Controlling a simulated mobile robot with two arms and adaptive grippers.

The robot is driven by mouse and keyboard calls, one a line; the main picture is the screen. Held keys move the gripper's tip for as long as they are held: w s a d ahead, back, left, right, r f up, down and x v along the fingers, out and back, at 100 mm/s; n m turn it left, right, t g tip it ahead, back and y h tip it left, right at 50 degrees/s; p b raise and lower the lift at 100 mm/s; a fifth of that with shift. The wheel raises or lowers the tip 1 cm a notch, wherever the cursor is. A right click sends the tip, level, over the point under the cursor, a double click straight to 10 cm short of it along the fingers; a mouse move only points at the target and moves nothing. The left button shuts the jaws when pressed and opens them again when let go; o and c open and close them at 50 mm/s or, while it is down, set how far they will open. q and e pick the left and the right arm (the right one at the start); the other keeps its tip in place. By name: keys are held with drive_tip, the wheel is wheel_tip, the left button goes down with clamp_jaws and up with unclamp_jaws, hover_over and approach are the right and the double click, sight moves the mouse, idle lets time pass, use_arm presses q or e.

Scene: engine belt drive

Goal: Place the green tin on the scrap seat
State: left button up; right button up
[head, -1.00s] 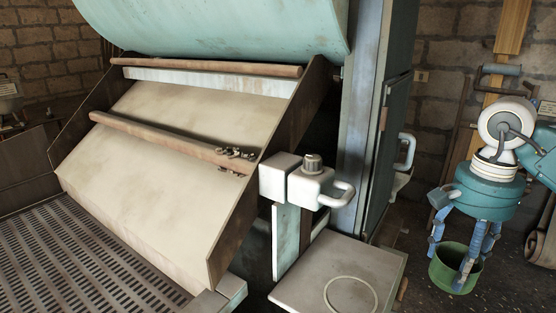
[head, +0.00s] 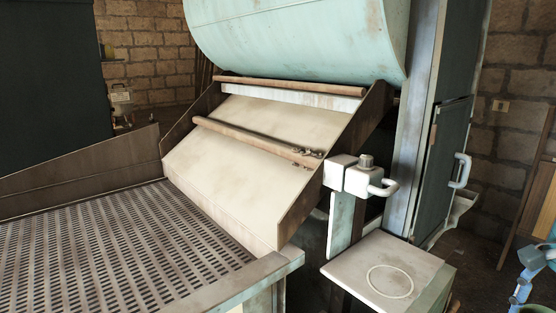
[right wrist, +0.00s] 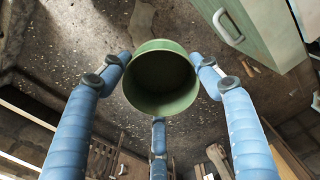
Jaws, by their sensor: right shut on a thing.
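The green tin (right wrist: 162,98) is a round, open-topped can. In the right wrist view it sits between the blue fingers of my right gripper (right wrist: 162,78), which is shut on it. The tin looks empty, with a dark inside. In the head view only part of my right gripper (head: 526,284) shows at the lower right edge, and the tin is mostly cut off. A flat pale plate with a ring marked on it (head: 350,262), seemingly the scrap seat, is bare. It lies to the left of the gripper in the head view. My left gripper is out of view.
A white clamp block with a handle (head: 362,178) stands above the plate's back edge. A sloped cream chute (head: 265,150) and a slotted grate (head: 110,245) fill the left. A tall cabinet (head: 445,160) with a handle stands behind the plate.

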drive_tip(key=w+a+f+n, duration=0.1)
drive_tip(key=a+f+n, duration=0.25)
drive_tip(key=a, duration=0.45)
drive_tip(key=w+a+f+n, duration=0.2)
drive_tip(key=a+n, duration=0.3)
drive_tip(key=a, duration=0.3)
drive_tip(key=w+a+f+n, duration=0.1)
drive_tip(key=a+f+n, duration=0.1)
drive_tip(key=a+n, duration=0.45)
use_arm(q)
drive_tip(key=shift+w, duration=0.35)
use_arm(e)
drive_tip(key=s+a+f+m, duration=0.1)
drive_tip(key=s+f, duration=0.3)
drive_tip(key=f, duration=0.1)
drive_tip(key=shift+s+m, duration=0.25)
drive_tip(key=shift+m, duration=0.05)
